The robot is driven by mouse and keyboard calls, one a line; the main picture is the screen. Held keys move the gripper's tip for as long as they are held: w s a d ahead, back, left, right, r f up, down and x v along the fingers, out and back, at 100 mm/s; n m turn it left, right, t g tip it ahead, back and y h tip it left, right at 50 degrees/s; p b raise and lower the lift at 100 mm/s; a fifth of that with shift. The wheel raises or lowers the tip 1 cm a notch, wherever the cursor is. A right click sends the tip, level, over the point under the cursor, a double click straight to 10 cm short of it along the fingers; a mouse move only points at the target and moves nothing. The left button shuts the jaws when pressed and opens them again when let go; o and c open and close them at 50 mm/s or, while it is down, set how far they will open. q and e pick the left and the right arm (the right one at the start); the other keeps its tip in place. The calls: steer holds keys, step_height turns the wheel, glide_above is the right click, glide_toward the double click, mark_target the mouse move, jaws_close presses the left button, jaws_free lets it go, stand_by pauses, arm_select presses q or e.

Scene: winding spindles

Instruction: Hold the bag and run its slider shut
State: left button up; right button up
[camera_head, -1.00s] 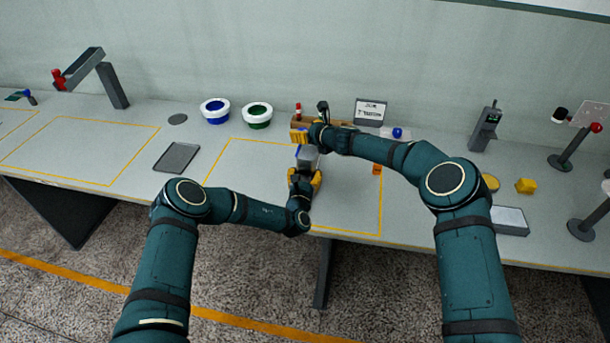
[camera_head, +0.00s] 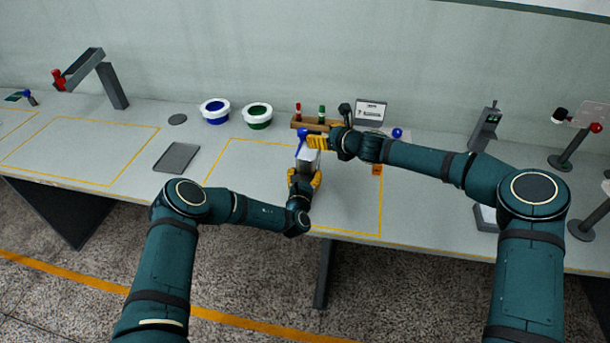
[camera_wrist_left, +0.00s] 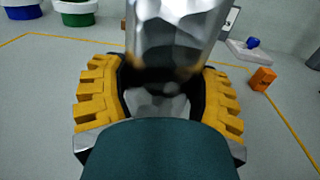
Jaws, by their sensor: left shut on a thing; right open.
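The silvery bag (camera_head: 309,158) stands upright above the table inside the yellow outline. My left gripper (camera_head: 305,176) is shut on its lower part. In the left wrist view the shiny, creased bag (camera_wrist_left: 175,35) rises between the yellow fingers of my left gripper (camera_wrist_left: 160,78), and its top is cut off. A blue part (camera_head: 302,134), perhaps the slider, shows at the bag's upper left. My right gripper (camera_head: 317,142) is open at the bag's top, its yellow fingers pointing left, close to the blue part. Whether they touch it I cannot tell.
A wooden rack (camera_head: 300,123) with a red-topped and a green-topped item stands behind the bag, near a sign (camera_head: 370,110). An orange block (camera_head: 376,169) lies to the right.

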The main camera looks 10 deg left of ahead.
arm_select(q)
steer(key=o, duration=1.3)
